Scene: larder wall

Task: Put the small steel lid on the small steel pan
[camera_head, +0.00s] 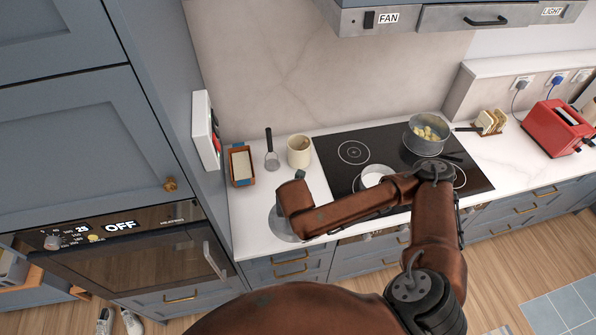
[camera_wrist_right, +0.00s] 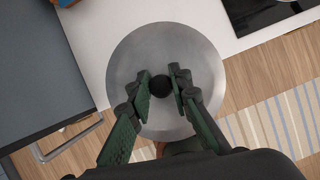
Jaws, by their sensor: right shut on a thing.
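The small steel lid is a round grey disc with a black knob, seen from above in the wrist view (camera_wrist_right: 165,42). My right gripper (camera_wrist_right: 161,82) is shut on that knob, one finger on each side. In the head view the lid (camera_head: 276,227) shows partly under my right arm at the front left of the counter; my fingers are hidden there. I cannot tell how far the lid is above the counter. A small pale steel pan (camera_head: 373,172) stands on the hob, partly hidden behind my right forearm. My left gripper is out of view.
A larger grey pan (camera_head: 424,144) with yellow pieces stands at the hob's back right. A tall cabinet borders the counter's left.

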